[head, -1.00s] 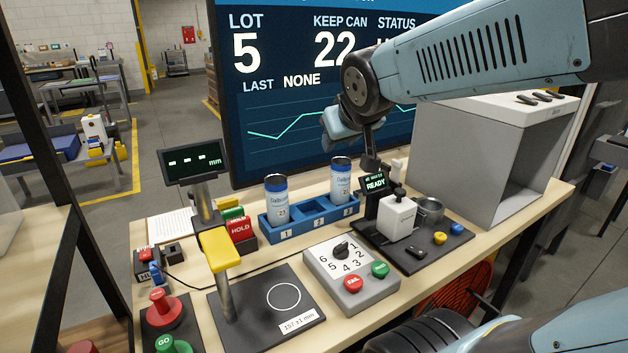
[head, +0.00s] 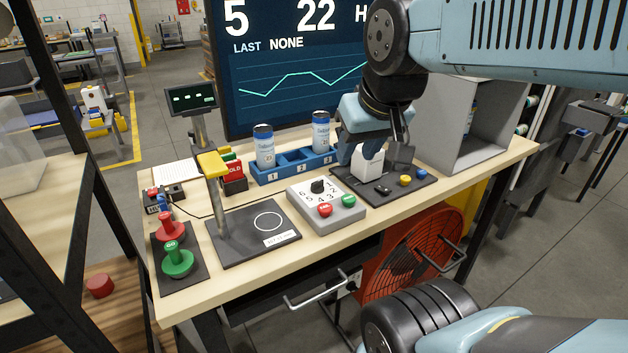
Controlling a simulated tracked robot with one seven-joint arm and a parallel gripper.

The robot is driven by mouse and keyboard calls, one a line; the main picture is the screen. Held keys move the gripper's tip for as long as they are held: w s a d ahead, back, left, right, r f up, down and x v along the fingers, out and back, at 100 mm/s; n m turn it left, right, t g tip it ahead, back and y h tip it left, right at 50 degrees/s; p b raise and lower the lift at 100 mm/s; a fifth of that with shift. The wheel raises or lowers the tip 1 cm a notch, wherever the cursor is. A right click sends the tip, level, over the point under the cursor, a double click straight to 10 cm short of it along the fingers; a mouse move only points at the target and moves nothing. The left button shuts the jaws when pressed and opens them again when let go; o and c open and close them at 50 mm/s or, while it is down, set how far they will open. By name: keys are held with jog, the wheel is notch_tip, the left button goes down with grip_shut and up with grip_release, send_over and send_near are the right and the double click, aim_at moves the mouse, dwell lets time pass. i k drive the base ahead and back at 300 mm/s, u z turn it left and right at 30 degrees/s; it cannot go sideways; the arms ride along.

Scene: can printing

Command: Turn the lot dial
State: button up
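The lot dial is a black knob (head: 318,186) on a light grey control box (head: 330,211), ringed by printed numbers. I cannot clearly tell which number it points to. On the box's front are a red button (head: 325,209) and a green button (head: 348,200). The big screen (head: 290,70) shows lot 5 and keep can 22. My gripper (head: 374,152) is above and to the right of the dial, in front of the white printer unit (head: 367,166). Its fingers look spread apart with nothing between them. It is not touching the dial.
A blue rack (head: 288,168) holds two cans, one (head: 264,150) on the left and one (head: 320,132) on the right. A dark measuring plate (head: 252,240) with a yellow-topped post lies left of the box. Red and green knobs (head: 178,258) stand at the far left. A grey open box (head: 470,125) is at right.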

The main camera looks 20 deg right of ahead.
aim_at(317, 187)
jog(key=u, duration=0.75)
jog(key=k, duration=0.95)
jog(key=z, duration=0.9)
jog(key=i, duration=1)
